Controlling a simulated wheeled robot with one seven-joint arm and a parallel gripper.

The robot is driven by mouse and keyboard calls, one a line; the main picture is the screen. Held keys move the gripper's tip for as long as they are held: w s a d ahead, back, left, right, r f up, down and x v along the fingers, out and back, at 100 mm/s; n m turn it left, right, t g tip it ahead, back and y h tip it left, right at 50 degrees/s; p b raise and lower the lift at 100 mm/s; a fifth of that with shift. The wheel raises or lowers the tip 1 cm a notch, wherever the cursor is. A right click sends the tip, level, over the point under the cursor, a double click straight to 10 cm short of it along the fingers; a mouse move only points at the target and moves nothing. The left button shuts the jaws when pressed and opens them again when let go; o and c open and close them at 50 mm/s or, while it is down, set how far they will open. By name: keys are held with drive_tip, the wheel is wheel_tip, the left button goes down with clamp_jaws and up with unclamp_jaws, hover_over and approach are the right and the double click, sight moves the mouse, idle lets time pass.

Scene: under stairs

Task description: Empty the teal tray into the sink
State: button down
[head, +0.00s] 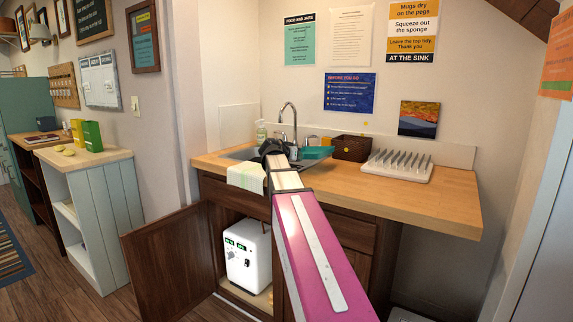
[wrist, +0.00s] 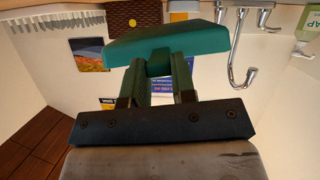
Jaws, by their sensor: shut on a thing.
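The teal tray (head: 318,152) is beside the tap, just above the counter's back part in the head view. In the wrist view, which looks upside down, the teal tray (wrist: 165,43) is held between the fingers of my gripper (wrist: 160,72). My gripper is shut on its edge. The tray's inside is hidden, so I cannot tell what it holds or exactly how it is tilted. The sink (head: 240,154) is set in the wooden counter, partly hidden by my arm. The chrome tap (head: 290,112) rises behind it and also shows in the wrist view (wrist: 240,65).
A brown basket (head: 351,148) and a white rack (head: 398,165) stand to the tray's right. A soap bottle (head: 261,132) stands behind the sink. A cloth (head: 246,177) hangs over the front edge. A cabinet door (head: 168,262) is open below. The counter's right end is clear.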

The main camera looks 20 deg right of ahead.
drive_tip(key=shift+s+d+m+t, duration=0.3)
drive_tip(key=shift+s+d+m, duration=0.15)
drive_tip(key=shift+s, duration=0.3)
drive_tip(key=shift+w+y, duration=0.25)
drive_tip(key=shift+y, duration=0.05)
wheel_tip(320, 180, up, 4)
